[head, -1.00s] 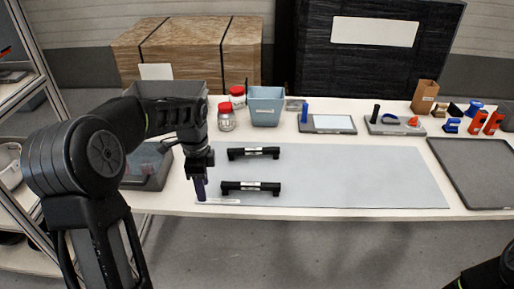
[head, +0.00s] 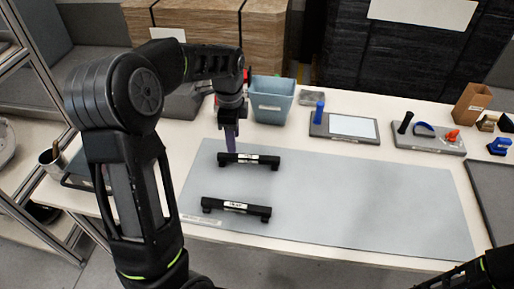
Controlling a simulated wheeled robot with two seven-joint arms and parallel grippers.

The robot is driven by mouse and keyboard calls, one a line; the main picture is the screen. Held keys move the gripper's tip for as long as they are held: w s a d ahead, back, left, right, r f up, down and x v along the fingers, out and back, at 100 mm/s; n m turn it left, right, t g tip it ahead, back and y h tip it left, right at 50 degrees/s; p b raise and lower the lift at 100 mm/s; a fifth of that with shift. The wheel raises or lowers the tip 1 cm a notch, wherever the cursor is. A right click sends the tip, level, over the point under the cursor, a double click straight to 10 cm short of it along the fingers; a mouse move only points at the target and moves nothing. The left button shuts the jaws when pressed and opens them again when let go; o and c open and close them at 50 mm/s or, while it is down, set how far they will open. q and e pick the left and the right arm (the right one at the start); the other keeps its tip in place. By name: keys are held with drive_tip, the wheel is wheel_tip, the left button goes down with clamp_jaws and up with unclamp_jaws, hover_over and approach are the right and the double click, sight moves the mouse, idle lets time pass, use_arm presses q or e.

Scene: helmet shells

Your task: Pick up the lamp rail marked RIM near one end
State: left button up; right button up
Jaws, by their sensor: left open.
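Two black lamp rails with white labels lie on the grey mat (head: 350,200). The far rail (head: 249,160) lies near the mat's back left. The near rail (head: 237,208) lies toward its front left. The label lettering is too small to read surely, so I cannot tell which rail is marked RIM. My left gripper (head: 230,143) points down at the left end of the far rail, open, with its fingers at or just above it. I cannot tell whether they touch it. My right gripper is out of view; only part of that arm shows at the lower right.
A blue-grey bin (head: 271,100) stands behind the far rail. A tray with a white panel (head: 345,128) and a tool tray (head: 428,138) stand along the back. A dark tray (head: 495,195) lies at the right. The mat right of the rails is clear.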

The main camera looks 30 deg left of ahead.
sight(233, 155)
use_arm(q)
drive_tip(key=shift+s, duration=0.2)
drive_tip(key=shift+f, duration=1.25)
drive_tip(key=shift+s+a+f+p, duration=0.15)
drive_tip(key=shift+f+p, duration=0.6)
drive_tip(key=shift+f, duration=1.9)
clamp_jaws()
